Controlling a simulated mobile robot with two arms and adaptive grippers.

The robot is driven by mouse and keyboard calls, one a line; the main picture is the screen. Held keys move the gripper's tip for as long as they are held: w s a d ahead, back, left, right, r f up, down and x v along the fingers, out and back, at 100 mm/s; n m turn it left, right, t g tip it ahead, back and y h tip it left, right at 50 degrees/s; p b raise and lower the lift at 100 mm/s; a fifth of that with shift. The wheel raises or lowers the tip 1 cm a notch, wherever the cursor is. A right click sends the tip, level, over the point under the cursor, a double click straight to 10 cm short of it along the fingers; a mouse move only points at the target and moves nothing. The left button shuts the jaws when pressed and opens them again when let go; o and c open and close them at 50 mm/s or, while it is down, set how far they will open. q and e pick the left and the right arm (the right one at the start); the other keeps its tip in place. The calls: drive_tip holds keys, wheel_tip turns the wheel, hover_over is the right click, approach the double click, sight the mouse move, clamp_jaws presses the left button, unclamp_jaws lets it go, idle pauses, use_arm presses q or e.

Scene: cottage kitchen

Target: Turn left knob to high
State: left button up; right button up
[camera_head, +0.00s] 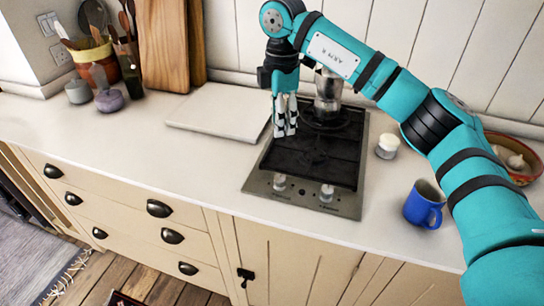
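The hob (315,155) is a black cooktop with a steel front strip, set on the white counter. The left knob (279,182) and the right knob (326,193) are small, pale knobs on that front strip. The left knob's setting is too small to read. My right gripper (285,132) points down over the left edge of the hob, behind the left knob and apart from it. Its pale fingers look close together, but I cannot tell if they are open or shut. My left gripper is not in view.
A metal moka pot (327,92) stands at the back of the hob, partly behind my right arm. A white board (215,112) lies left of it. A small white jar (387,146), a blue mug (424,205) and a bowl (530,158) are to the right. The counter front-left is clear.

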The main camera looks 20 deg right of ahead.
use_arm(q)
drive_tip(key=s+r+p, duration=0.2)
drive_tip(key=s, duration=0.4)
use_arm(e)
hover_over(281, 177)
wheel_tip(281, 177, down, 6)
wheel_tip(281, 177, down, 7)
drive_tip(key=shift+s+f+p, duration=0.1)
drive_tip(key=shift+p, duration=0.5)
drive_tip(key=shift+f, duration=1.45)
drive_tip(key=c, duration=0.5)
clamp_jaws()
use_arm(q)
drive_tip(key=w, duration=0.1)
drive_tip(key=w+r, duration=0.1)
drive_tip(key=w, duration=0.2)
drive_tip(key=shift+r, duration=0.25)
